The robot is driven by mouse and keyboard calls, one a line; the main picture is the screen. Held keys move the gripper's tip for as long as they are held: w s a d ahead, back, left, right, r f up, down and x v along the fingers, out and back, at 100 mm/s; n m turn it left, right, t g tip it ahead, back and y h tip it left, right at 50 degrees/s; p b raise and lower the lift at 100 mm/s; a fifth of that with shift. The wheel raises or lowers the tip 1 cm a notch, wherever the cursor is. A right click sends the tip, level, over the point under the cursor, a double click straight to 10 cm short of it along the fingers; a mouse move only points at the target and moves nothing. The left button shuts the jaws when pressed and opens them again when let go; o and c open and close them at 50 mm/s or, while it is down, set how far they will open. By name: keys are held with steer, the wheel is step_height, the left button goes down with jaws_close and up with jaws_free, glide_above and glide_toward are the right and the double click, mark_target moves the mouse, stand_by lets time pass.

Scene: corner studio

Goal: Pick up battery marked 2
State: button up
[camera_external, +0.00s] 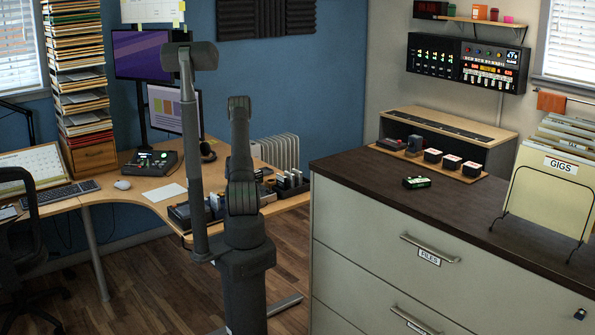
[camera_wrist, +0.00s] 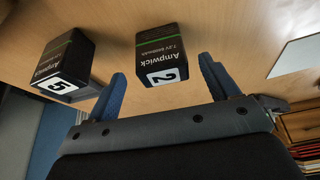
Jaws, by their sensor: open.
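In the wrist view, the battery marked 2 (camera_wrist: 160,48) is a black block with a thin green stripe, Ampwick lettering and a white label with a black 2. It stands on the light wood surface (camera_wrist: 200,18). My gripper (camera_wrist: 163,72) is open, with one blue-grey finger to each side of this battery in the picture. The battery appears between and just beyond the fingertips; I see no contact. A similar battery marked 5 (camera_wrist: 68,52) is to the left, outside the left finger. In the external view, my arm hides the gripper, and I cannot make out the marked battery.
The battery marked 5 is close to my left finger in the wrist view. A white sheet (camera_wrist: 298,45) lies at right on the wood. In the external view, the desk (camera_external: 150,203) also holds a black device (camera_external: 150,162); a dark-topped cabinet (camera_external: 375,178) stands at right.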

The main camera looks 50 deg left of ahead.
steer(key=shift+x, duration=2.3)
steer(key=shift+s+a, duration=0.1)
steer(key=shift+s, duration=0.05)
steer(key=c, duration=1.3)
